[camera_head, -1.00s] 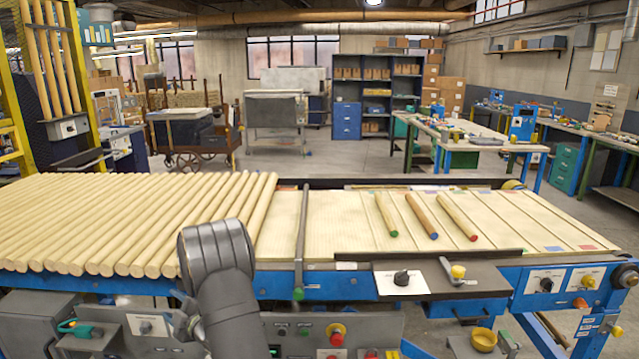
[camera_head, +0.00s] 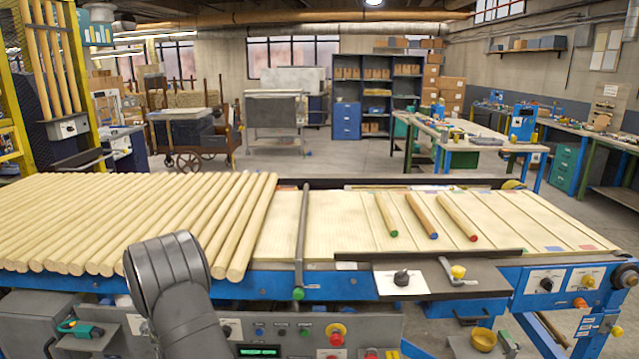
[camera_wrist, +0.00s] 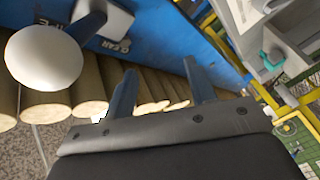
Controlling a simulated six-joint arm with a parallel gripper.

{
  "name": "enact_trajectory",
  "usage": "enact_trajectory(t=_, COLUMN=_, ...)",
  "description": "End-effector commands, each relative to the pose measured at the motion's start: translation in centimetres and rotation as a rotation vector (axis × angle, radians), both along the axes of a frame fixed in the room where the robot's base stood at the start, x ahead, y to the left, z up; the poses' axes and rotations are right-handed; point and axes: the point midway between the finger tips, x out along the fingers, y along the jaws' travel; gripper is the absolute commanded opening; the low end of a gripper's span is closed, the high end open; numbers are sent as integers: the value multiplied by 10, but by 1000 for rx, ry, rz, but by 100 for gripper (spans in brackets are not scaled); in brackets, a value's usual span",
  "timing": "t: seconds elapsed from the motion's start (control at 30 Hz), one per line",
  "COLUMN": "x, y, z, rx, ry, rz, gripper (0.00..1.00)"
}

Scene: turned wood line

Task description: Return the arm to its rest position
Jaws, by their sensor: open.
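My gripper (camera_wrist: 158,95) shows in the wrist view with its two dark fingers apart and nothing between them. Behind the fingers are the ends of several pale wooden rods and the blue side of the table. In the head view my arm's grey elbow stands at the lower left, in front of the table's near edge; the gripper itself is out of that view.
Many pale rods (camera_head: 120,215) lie side by side on the left of the table. Three rods with green, blue and red ends (camera_head: 421,215) lie on the right. A control panel (camera_head: 310,335) is below the front edge. A white rounded knob (camera_wrist: 45,57) is close in the wrist view.

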Motion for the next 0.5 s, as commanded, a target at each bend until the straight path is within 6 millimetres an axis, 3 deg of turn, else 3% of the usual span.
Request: enact_trajectory(t=0.5, x=5, y=10, z=1, rx=1, ry=-1, rz=-110, gripper=51)
